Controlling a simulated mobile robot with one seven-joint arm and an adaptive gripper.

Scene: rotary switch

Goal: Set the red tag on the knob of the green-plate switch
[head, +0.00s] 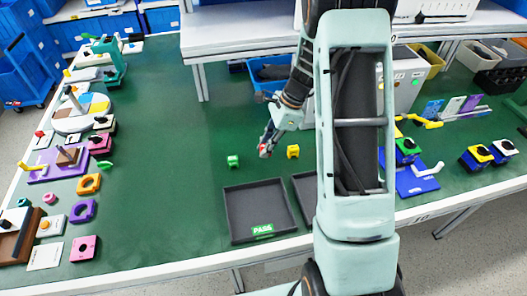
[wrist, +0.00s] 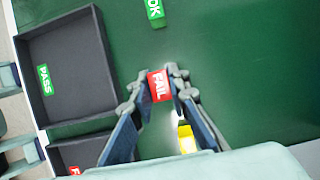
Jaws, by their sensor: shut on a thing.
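My gripper (head: 270,145) is shut on the red tag (wrist: 159,86), which reads FAIL, and holds it between its fingertips over the green table. The tag also shows as a small red spot in the head view (head: 264,150). The wrist view shows both fingers of my gripper (wrist: 161,84) against its sides. A switch with a green plate (head: 407,146) and a pale knob is at the right in the head view, beyond my arm. My gripper is well to its left. The wrist view does not show this switch.
A green OK tag (head: 233,161) and a yellow tag (head: 292,151) lie near my gripper. Dark trays (head: 232,214) lie at the front edge. A blue fixture with a white lever (head: 415,181) and yellow-plate switch (head: 480,153) are at right. Mid-left table is clear.

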